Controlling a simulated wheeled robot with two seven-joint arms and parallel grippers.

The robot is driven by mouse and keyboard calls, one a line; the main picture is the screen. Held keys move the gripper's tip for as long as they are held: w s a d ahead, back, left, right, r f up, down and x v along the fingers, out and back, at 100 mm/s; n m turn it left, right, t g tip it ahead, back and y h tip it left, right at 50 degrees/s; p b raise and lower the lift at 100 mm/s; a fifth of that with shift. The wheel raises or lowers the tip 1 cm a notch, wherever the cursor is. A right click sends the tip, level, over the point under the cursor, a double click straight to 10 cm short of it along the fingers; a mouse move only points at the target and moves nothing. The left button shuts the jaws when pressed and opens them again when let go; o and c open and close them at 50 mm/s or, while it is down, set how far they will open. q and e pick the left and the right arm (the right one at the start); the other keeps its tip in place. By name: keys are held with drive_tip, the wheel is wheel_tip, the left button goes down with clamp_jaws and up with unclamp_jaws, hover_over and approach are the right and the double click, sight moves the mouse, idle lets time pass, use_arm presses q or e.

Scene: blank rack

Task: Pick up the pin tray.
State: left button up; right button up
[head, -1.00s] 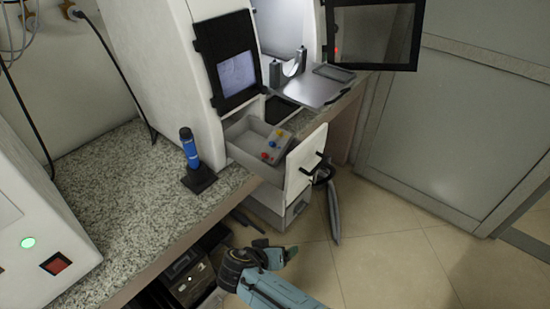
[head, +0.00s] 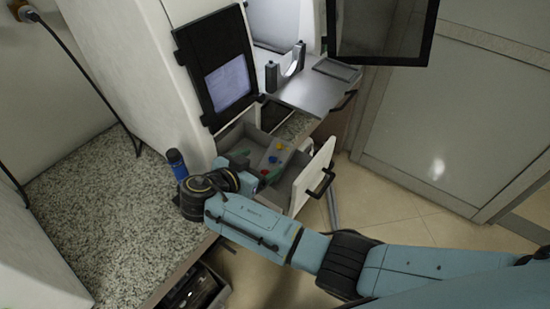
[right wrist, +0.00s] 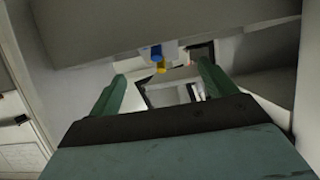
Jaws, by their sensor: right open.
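The pin tray (head: 290,164) appears as a grey surface with red, blue and yellow pins, inside the open drawer of the white machine. I cannot clearly tell its edges from the grey drawer walls. My right gripper (head: 255,164) reaches in from the near left, its green fingers apart at the near side of the pins. In the right wrist view the open fingers (right wrist: 161,85) have nothing clearly between them, with a blue pin (right wrist: 155,51) and a yellow pin (right wrist: 160,66) beyond. My arm hides part of the drawer's near side. My left gripper is not in view.
The drawer front (head: 312,175) is white with a black handle. A metal shelf (head: 310,90) juts out beyond the drawer. Open floor lies at right.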

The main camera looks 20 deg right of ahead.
sight(270, 159)
drive_tip(key=shift+w+d+f, duration=0.2)
drive_tip(key=shift+w+d, duration=0.15)
drive_tip(key=shift+x, duration=1.15)
drive_tip(key=shift+w+d+f, duration=0.6)
drive_tip(key=shift+d+f, duration=0.25)
drive_tip(key=shift+d, duration=0.05)
drive_tip(key=shift+w+d+f, duration=0.15)
drive_tip(key=shift+d, duration=0.05)
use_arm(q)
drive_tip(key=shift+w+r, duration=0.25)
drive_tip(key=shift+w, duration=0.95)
use_arm(e)
drive_tip(key=c, duration=1.2)
